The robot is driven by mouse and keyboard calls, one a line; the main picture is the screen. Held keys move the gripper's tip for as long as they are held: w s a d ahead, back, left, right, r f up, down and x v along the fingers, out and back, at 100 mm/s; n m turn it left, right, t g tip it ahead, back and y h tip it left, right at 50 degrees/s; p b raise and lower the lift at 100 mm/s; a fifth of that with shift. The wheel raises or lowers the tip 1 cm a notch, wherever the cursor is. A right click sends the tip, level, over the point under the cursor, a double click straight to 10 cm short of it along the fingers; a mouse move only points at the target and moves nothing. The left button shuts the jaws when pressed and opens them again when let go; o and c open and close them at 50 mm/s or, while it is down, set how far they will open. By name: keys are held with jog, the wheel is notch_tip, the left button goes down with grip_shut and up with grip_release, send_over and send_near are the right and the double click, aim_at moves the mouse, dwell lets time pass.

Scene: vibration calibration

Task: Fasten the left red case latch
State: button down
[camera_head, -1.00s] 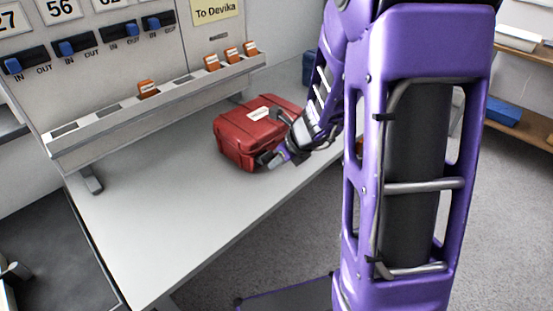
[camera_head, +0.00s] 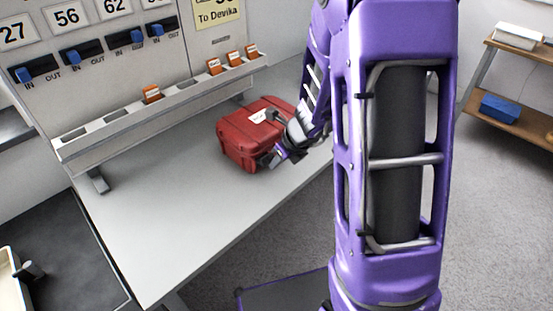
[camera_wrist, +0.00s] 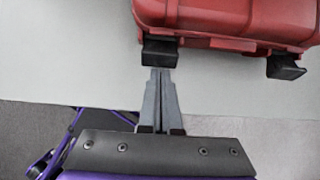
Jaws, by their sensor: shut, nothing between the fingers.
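The red case (camera_head: 240,140) sits with its lid down on the grey table, and it also shows at the top of the wrist view (camera_wrist: 225,18). Two black latches stick out from its front side in the wrist view, the left latch (camera_wrist: 160,52) and the right latch (camera_wrist: 286,67). My gripper (camera_wrist: 160,72) is shut and empty, with its fingertips right at the lower edge of the left latch. I cannot tell whether they touch it. In the head view my gripper (camera_head: 274,158) is at the case's near side, and my arm hides the case's right end.
The table (camera_head: 170,230) is clear to the left of the case. A slotted rail (camera_head: 120,128) with several orange tags stands behind, under a panel of blue switches. A shelf (camera_head: 520,90) with a blue bin (camera_head: 500,108) stands at the right.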

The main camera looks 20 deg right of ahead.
aim_at(268, 157)
jog(key=shift+r+p, duration=0.3)
jog(key=shift+p, duration=0.1)
jog(key=shift+w+a+r+p, duration=0.35)
jog(key=shift+w+r+p, duration=0.3)
jog(key=shift+p, duration=0.45)
jog(key=shift+s+f, duration=0.1)
jog(key=shift+r+p, duration=0.65)
jog(key=shift+r, duration=0.2)
jog(key=shift+d, duration=0.1)
